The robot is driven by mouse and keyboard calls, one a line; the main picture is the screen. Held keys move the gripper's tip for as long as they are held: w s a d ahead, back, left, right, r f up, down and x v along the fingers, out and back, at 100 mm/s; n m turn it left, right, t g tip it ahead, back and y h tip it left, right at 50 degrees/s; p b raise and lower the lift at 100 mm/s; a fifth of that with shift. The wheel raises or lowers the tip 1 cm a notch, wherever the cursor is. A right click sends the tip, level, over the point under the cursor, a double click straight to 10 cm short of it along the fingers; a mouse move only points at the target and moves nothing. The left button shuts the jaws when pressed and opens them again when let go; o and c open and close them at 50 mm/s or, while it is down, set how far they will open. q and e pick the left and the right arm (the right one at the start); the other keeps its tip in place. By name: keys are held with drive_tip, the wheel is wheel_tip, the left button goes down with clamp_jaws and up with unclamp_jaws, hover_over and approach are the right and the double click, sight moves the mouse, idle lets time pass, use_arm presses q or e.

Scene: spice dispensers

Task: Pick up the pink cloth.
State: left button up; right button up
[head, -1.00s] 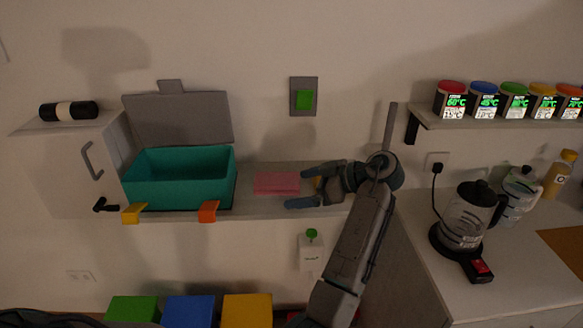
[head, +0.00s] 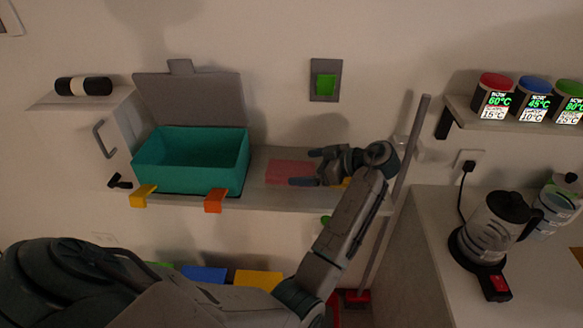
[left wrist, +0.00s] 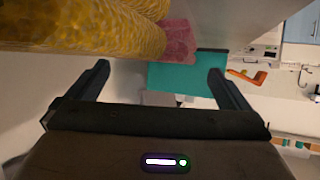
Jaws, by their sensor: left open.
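The pink cloth (head: 284,170) lies flat on the wall shelf, right of the teal box (head: 185,165). My left gripper (head: 303,167) is open and empty at the cloth's right end, its fingers pointing left. The fingers overlap the cloth's right part in the head view; I cannot tell whether they touch it. In the left wrist view, the cloth (left wrist: 180,40) shows above and beyond the open fingers (left wrist: 160,72), partly behind rough yellow objects (left wrist: 85,30). My right gripper is not in view.
The teal box has a raised grey lid (head: 190,97) and yellow (head: 143,196) and orange (head: 215,200) tabs at its front. A yellow object (head: 347,182) shows behind my gripper. A grey pole (head: 408,150) stands right of my wrist. A glass kettle (head: 497,228) stands on the right counter.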

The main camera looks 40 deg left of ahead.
sight(291, 168)
use_arm(q)
drive_tip(key=shift+s+a+f+p, duration=0.15)
drive_tip(key=shift+s+a+p, duration=0.1)
drive_tip(key=shift+a, duration=0.35)
drive_tip(key=shift+s+a+f+p, duration=0.15)
drive_tip(key=shift+a+p, duration=0.1)
drive_tip(key=shift+a, duration=0.3)
drive_tip(key=shift+a+f, duration=0.15)
drive_tip(key=shift+a, duration=0.15)
drive_tip(key=shift+f, duration=0.15)
drive_tip(key=shift+d, duration=0.1)
drive_tip(key=shift+c, duration=0.2)
drive_tip(key=c, duration=1)
drive_tip(key=shift+c, duration=0.2)
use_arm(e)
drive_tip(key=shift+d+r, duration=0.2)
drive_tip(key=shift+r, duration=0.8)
